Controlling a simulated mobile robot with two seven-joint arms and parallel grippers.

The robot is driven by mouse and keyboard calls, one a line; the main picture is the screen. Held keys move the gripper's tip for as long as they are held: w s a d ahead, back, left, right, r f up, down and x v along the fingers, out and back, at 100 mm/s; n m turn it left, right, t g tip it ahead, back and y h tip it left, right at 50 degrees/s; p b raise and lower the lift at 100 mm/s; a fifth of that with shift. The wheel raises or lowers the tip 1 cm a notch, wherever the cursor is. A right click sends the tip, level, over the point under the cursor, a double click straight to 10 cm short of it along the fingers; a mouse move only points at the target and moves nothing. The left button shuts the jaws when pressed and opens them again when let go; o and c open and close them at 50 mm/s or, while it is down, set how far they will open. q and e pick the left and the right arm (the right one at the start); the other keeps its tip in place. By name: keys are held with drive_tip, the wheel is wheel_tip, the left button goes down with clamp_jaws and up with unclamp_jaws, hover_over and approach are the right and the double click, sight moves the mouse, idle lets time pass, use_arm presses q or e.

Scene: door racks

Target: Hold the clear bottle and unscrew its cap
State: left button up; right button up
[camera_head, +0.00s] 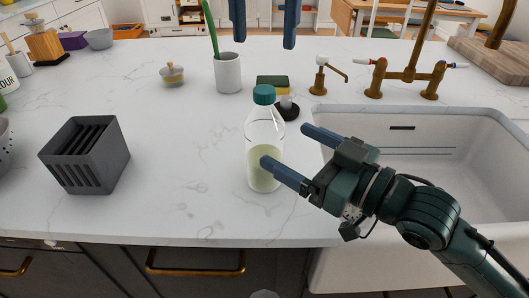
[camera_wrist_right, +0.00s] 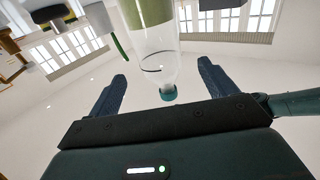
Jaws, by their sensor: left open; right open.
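The clear bottle (camera_head: 263,132) stands upright on the white counter, with pale greenish liquid in its lower part and a teal cap (camera_head: 264,94) on top. In the right wrist view the bottle (camera_wrist_right: 152,55) appears upside down, its cap (camera_wrist_right: 168,93) toward the gripper's base. My right gripper (camera_head: 285,146) is open at the bottle's right side; one finger overlaps the front of its body, the other is to its right. I see no clear contact. My left gripper (camera_head: 265,40) is open and empty at the top of the head view, fingers pointing down, above the cap in the picture.
A white sink (camera_head: 480,135) lies right of the bottle, with a brass faucet (camera_head: 405,76) behind it. A sponge (camera_head: 272,82) and a dark stopper-like object (camera_head: 288,108) stand behind the bottle. A white cup (camera_head: 228,75) and a grey rack (camera_head: 75,160) are left. Counter between is clear.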

sight(256, 128)
drive_tip(key=x, duration=0.8)
drive_tip(key=shift+w+a, duration=0.25)
drive_tip(key=shift+c, duration=0.2)
